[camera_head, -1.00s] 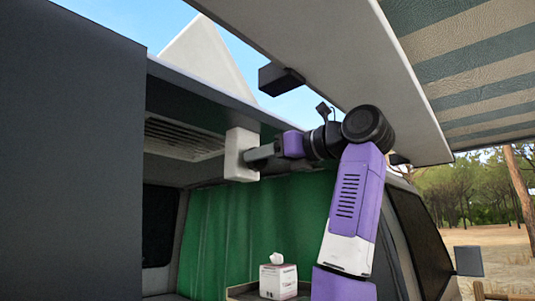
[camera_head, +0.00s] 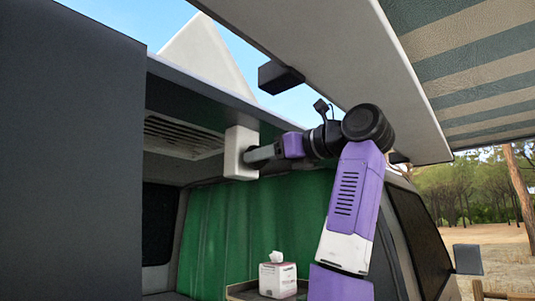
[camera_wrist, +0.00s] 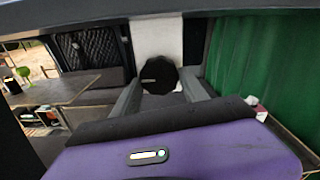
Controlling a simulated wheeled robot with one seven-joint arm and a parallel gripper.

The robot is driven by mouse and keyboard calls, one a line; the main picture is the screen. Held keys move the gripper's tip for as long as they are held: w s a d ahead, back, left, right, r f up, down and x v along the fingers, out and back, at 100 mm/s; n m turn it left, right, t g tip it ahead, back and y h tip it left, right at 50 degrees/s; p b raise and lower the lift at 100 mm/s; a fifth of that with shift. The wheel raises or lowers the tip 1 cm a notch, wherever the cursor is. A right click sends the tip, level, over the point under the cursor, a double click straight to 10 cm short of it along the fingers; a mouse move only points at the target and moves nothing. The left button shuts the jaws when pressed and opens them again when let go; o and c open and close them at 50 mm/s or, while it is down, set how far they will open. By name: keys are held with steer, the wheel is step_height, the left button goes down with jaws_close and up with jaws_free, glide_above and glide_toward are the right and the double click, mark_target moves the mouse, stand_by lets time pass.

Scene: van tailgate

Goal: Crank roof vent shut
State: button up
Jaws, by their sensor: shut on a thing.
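A white housing (camera_head: 238,153) hangs under the roof edge, below the slatted roof vent (camera_head: 183,137). In the wrist view the white housing (camera_wrist: 157,37) carries a dark, many-sided crank knob (camera_wrist: 158,73) with a pale mark on its face. My gripper (camera_head: 255,154) reaches the housing from the right. In the wrist view my gripper (camera_wrist: 162,84) has one finger on each side of the knob and is shut on it. The head view does not show the knob; the housing and fingers hide it. How far the vent stands open cannot be told.
A raised tailgate with a dark block (camera_head: 280,77) is above my arm. A green curtain (camera_head: 215,235) hangs behind, with a tissue box (camera_head: 278,276) below it. A dark panel (camera_head: 70,160) fills the left. A table (camera_wrist: 62,88) shows left in the wrist view.

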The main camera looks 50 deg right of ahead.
steer(key=shift+a+r, duration=0.2)
steer(key=shift+r, duration=0.05)
stand_by(0.6)
steer(key=o, duration=1.1)
steer(key=shift+o, duration=1.3)
steer(key=shift+a, duration=0.1)
steer(key=shift+w+f, duration=0.1)
steer(key=shift+a, duration=0.1)
steer(key=s+b, duration=0.3)
steer(key=s, duration=0.5)
